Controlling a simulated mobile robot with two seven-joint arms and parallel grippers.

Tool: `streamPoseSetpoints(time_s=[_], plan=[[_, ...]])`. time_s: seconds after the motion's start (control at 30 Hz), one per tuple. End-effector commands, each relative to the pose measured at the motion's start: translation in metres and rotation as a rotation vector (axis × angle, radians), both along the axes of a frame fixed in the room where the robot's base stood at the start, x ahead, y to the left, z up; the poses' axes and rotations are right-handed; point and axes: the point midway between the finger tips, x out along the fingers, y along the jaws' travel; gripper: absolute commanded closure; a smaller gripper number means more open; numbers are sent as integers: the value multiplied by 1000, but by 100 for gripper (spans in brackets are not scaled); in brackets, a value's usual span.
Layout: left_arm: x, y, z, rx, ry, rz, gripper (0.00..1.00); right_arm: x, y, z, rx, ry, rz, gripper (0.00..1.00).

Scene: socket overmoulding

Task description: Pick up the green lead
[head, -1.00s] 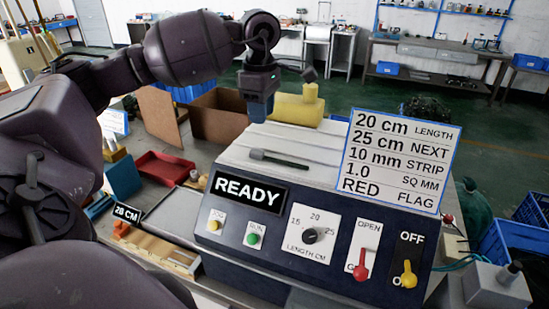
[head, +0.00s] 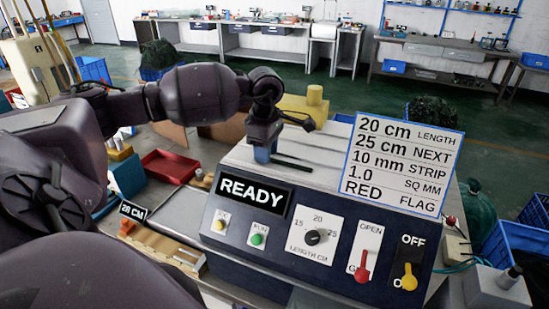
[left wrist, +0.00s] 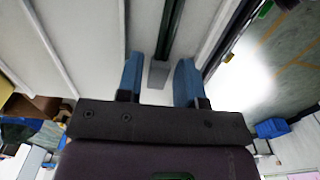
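The green lead (head: 294,164), very dark green, lies on the pale sloping top of the machine (head: 322,150). My left gripper (head: 262,155) is down over its left end in the head view. In the left wrist view the lead (left wrist: 171,28) runs up the picture, and its grey end piece (left wrist: 158,75) sits between the two blue fingers of my left gripper (left wrist: 159,66). The fingers are open, with a gap on each side of the grey piece. In the head view the gripper hides that end. My right gripper is not in view.
The machine's front has a READY display (head: 252,192), knobs and a red lever (head: 362,266). A sign (head: 402,165) stands at its right. A yellow block (head: 306,105) stands behind. A red tray (head: 168,166) lies to the left.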

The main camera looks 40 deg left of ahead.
Motion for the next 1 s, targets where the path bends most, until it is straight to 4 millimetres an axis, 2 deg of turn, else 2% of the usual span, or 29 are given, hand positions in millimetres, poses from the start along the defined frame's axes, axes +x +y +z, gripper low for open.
streamPoseSetpoints(time_s=[0.3,0.5,0.53,0.83,1.0], plan=[[0,0,-4,0,0,0,68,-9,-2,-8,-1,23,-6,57],[0,0,-4,0,0,0,98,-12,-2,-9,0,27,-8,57],[0,0,-4,0,0,0,100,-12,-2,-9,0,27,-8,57],[0,0,-1,1,-2,0,100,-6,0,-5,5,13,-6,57],[1,0,19,2,-5,0,100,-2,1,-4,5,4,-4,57]])
